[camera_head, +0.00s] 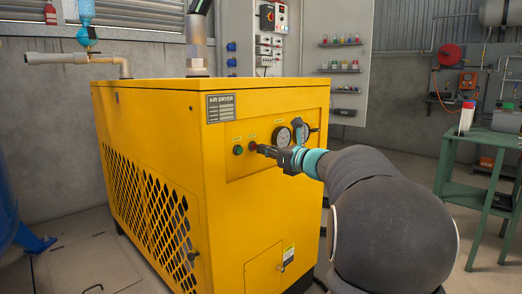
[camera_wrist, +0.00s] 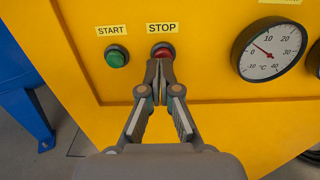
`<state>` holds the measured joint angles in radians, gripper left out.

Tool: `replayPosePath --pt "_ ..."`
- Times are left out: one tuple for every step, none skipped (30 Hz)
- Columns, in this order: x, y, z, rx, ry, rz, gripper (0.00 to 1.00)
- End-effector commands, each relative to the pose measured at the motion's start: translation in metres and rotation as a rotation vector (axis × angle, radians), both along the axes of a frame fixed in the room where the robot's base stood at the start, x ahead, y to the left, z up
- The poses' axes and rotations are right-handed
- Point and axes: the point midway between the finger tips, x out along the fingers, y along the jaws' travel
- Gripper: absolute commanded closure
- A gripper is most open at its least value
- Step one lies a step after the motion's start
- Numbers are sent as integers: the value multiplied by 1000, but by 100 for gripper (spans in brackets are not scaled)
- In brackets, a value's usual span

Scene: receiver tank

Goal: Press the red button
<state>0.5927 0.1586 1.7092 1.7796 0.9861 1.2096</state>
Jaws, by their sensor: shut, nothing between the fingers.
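The red button (camera_wrist: 162,51) sits under a STOP label on the front panel of the yellow air dryer (camera_head: 150,120). In the wrist view its lower part is hidden behind my fingertips. The red button also shows in the head view (camera_head: 252,145), just left of the fingertips. My gripper (camera_wrist: 159,66) is shut and empty, with its tips right at the button. It also shows in the head view (camera_head: 264,149), reaching in from the right. I cannot tell whether the tips touch the button.
A green button (camera_wrist: 117,57) under a START label is left of the red one. A round temperature gauge (camera_wrist: 270,48) is to the right. A green table (camera_head: 484,170) stands at the far right. Blue equipment (camera_head: 12,215) stands at the left edge.

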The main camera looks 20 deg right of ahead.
Motion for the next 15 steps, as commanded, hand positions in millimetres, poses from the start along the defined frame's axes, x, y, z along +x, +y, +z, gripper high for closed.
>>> replayPosePath --pt "-9 -8 0 0 0 -9 100" --pt "-16 -11 1 0 0 -11 100" --pt "-25 -15 1 -1 0 -12 100" --pt "-31 -17 1 0 1 -12 100" --pt "-37 -19 1 -1 0 -12 100" --pt "-45 -21 1 -1 1 -11 100" --pt "-50 -23 1 0 1 -10 100" --pt "-56 -25 1 0 0 -9 100" --pt "-62 -27 1 0 0 -8 100" --pt "-67 -28 1 0 0 -8 100" --pt "-71 -30 1 -1 0 -7 100" --pt "-76 -31 1 0 0 -6 100" --pt "-80 -32 1 0 1 -5 100" --pt "-84 -34 0 0 1 -5 100" --pt "-87 -35 0 0 1 -5 100"
